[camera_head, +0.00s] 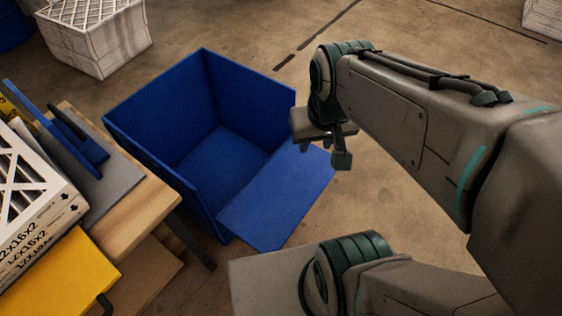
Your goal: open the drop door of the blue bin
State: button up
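The blue bin (160,135) stands on the floor left of centre, and its inside looks empty. Its drop door (275,198) is swung down and outward on the side facing right and toward me, leaving that side of the bin open. My gripper (325,152) is over the door's far right corner, just outside the bin, and hides part of that corner. I cannot tell whether it touches the door. Its fingers are small and partly hidden, so their opening is unclear; nothing is seen held in it.
A wooden table (145,212) at the left bears boxed filters (38,235), a blue holder (75,140) and a yellow piece (65,275). A white crate-like box (95,40) stands behind the bin.

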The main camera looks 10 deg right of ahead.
aim_at(267, 212)
jog(key=u, duration=1.6)
jog(key=k, duration=0.55)
jog(key=z, duration=1.4)
